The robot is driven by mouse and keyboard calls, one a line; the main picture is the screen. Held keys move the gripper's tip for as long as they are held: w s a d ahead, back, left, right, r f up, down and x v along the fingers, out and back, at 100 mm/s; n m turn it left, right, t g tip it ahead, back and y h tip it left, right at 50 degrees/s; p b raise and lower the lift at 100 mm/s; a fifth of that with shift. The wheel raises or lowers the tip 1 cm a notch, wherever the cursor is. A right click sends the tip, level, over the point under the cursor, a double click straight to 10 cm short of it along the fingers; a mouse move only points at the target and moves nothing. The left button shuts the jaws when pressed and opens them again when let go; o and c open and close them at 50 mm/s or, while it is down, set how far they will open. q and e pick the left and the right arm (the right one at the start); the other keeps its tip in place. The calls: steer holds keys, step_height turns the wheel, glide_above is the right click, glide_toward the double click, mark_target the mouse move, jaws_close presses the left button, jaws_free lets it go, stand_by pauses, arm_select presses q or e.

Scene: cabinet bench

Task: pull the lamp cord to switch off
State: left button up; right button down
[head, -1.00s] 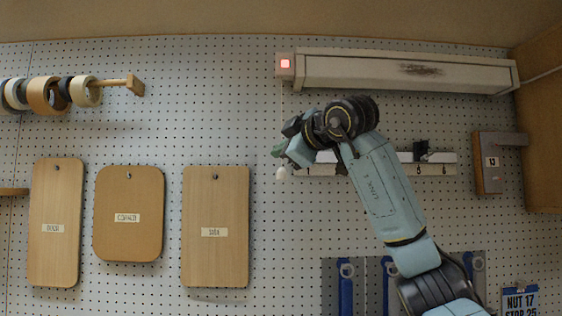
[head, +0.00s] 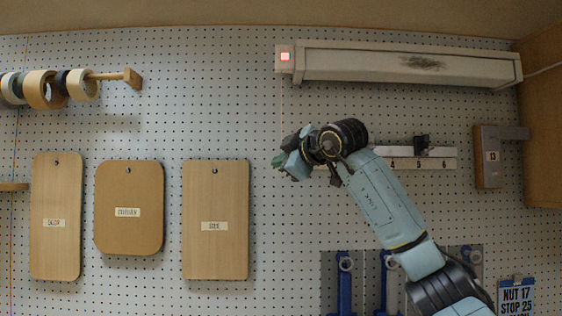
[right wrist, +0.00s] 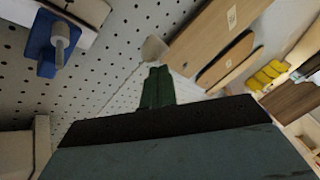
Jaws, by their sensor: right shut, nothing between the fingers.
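The lamp (head: 400,66) is a long pale housing high on the pegboard, with a lit red square (head: 285,57) at its left end. A thin cord hangs faintly below that end. The cord's pale end knob (right wrist: 153,48) shows in the right wrist view, just beyond my fingertips. The knob does not show clearly in the head view, where my gripper is. My right gripper (head: 278,163) is below the lamp's left end. Its green fingers (right wrist: 157,86) are shut with nothing between them; I cannot tell whether they touch the knob. My left gripper is not in view.
A numbered rail (head: 415,160) with a dark clip is right of my gripper. Wooden boards (head: 215,255) hang on the left, below tape rolls on a peg (head: 105,77). Blue-handled tools hang low at right. The pegboard between boards and gripper is clear.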

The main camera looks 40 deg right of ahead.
step_height(320, 180, down, 4)
steer(key=b, duration=0.3)
steer(key=shift+b, duration=0.4)
steer(key=shift+a, duration=0.1)
steer(key=s+a+r, duration=0.2)
steer(key=s, duration=0.3)
steer(key=s+a+r+b, duration=0.1)
steer(key=s+a, duration=0.1)
steer(key=s, duration=0.3)
steer(key=shift+a+r+b, duration=0.15)
steer(key=shift+r+b, duration=0.15)
steer(key=shift+r, duration=0.05)
